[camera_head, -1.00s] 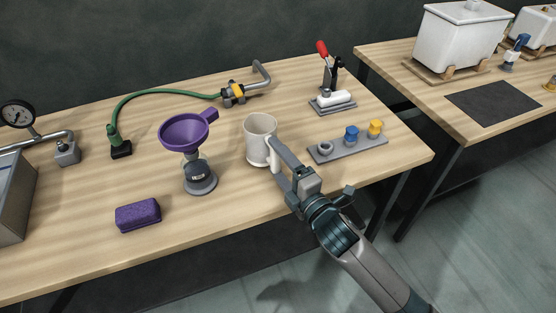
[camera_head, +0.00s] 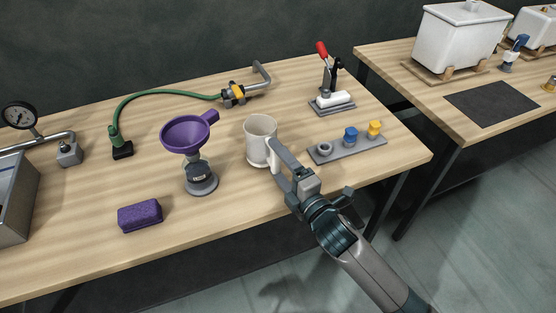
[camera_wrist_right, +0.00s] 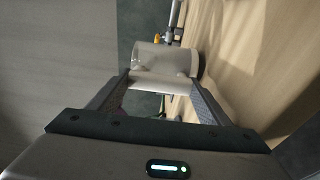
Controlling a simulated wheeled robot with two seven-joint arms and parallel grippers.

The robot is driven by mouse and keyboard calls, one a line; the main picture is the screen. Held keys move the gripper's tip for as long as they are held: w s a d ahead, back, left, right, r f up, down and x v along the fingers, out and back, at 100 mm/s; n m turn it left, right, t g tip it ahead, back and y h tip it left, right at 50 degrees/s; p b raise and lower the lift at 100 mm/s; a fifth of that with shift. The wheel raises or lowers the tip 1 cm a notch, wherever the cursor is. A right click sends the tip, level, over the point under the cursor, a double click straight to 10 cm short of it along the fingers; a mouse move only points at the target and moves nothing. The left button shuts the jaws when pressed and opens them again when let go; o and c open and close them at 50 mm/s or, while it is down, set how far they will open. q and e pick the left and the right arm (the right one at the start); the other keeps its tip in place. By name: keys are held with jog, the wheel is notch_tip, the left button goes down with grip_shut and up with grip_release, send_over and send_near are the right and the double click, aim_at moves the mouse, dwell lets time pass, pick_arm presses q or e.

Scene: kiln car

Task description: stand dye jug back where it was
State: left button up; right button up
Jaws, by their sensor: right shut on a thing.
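The dye jug, a whitish cylindrical mug-like jug (camera_head: 259,139), is upright at the middle right of the wooden bench in the head view. My right gripper (camera_head: 275,156) is shut on the jug's handle, which faces toward the gripper. The jug also shows between the fingers (camera_wrist_right: 160,90) in the right wrist view, where its body (camera_wrist_right: 170,58) lies beyond the handle. Whether its base touches the bench or hangs just above it I cannot tell. My left gripper is not in view.
A purple funnel (camera_head: 186,133) sits over a grey stand (camera_head: 201,180) left of the jug. A purple sponge (camera_head: 140,215) lies at the front. A grey rack (camera_head: 359,144) with blue and yellow pieces is right, and a red-handled clamp (camera_head: 329,75) behind.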

jog(key=shift+f+b, duration=0.35)
jog(key=shift+f, duration=0.25)
dwell(1.1)
jog(key=o, duration=1.9)
jog(key=shift+f, duration=0.1)
jog(key=shift+s+f, duration=0.2)
jog(key=shift+f, duration=0.15)
jog(key=shift+s, duration=0.1)
jog(key=shift+p+v, duration=0.6)
jog(key=shift+v, duration=1.4)
jog(key=shift+p+v, duration=0.35)
jog(key=shift+v, duration=1.45)
jog(key=shift+d, duration=0.1)
